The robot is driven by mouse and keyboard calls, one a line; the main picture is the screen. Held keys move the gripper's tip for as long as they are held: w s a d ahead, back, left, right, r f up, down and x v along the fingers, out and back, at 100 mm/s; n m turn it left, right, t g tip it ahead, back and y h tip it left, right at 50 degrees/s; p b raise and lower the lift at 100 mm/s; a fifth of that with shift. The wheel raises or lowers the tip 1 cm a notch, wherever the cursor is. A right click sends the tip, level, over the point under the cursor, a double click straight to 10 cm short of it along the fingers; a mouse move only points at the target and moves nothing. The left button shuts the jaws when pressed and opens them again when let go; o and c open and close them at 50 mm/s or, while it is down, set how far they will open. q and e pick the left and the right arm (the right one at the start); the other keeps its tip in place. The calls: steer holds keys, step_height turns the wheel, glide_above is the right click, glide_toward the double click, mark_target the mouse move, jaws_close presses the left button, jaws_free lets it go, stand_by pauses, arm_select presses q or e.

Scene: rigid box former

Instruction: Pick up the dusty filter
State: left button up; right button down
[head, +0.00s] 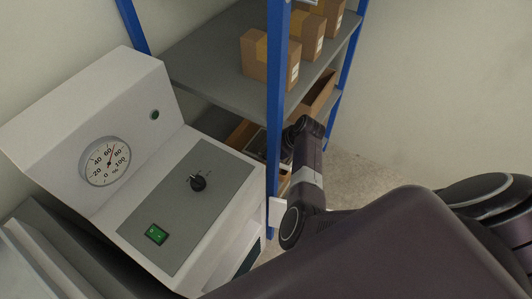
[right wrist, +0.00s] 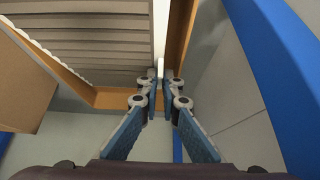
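A grey pleated panel, which looks like the dusty filter (right wrist: 92,45), fills the upper left of the right wrist view. It lies within the brown walls of an open box. My right gripper (right wrist: 160,80) has its fingertips close together at the panel's pale right edge, beside the box wall, and appears shut on that edge. In the head view my right gripper (head: 283,150) reaches down to the lower shelf, behind the blue post; its fingertips are hidden there. My left gripper is out of view.
A blue shelf post (head: 278,100) stands right beside my right arm. Cardboard boxes (head: 262,58) sit on the upper grey shelf (head: 205,75). A machine with a gauge (head: 105,160), a knob and a green switch stands at the left.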

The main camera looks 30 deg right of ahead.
steer(key=s+d+r, duration=0.3)
steer(key=s+r, duration=0.1)
steer(key=s, duration=0.1)
steer(key=s+d+r+p, duration=0.1)
steer(key=s+d+r, duration=0.2)
steer(key=s, duration=0.3)
steer(key=shift+s+d+r, duration=0.3)
steer(key=shift+d+r, duration=0.05)
steer(key=shift+d, duration=0.05)
